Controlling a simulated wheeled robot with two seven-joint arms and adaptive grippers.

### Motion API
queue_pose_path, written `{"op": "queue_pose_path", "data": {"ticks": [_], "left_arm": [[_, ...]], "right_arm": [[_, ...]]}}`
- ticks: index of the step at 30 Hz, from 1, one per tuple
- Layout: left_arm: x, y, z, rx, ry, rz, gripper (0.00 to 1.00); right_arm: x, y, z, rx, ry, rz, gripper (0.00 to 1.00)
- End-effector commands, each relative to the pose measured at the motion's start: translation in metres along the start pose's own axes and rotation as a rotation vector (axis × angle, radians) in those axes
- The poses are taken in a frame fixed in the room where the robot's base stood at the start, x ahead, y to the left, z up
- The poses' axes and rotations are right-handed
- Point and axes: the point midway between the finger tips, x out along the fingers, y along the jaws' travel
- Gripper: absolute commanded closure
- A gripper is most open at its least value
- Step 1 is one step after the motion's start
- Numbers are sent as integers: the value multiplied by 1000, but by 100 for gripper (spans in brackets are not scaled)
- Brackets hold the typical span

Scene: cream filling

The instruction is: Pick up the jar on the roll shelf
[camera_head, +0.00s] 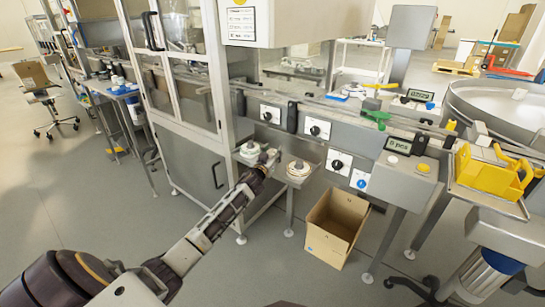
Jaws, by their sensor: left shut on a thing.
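My left gripper (264,160) is at the end of the arm that reaches up from the lower left. It is shut on a small white jar (248,150) at the near left end of the roll shelf. The fingers hide part of this jar, and I cannot tell whether it still touches the shelf. A second small white jar (297,168) stands upright on the roll shelf (313,154), a little to the right of the gripper and apart from it. My right gripper is not in view.
The grey machine with knobs and displays (335,140) stands behind the shelf. An open cardboard box (335,228) is on the floor below it. Yellow crates (490,172) sit on a tray at the right. A glass-doored cabinet (180,90) is at the left.

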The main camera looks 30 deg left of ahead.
Motion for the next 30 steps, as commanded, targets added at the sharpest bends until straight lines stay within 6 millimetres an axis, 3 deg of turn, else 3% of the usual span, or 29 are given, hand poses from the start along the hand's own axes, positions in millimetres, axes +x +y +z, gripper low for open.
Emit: {"op": "queue_pose_path", "data": {"ticks": [11, 30], "left_arm": [[0, 0, -17, 1, 2, 0, 81], [0, 0, -94, 1, 2, 0, 81]], "right_arm": [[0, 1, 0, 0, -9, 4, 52], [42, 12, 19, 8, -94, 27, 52]]}}
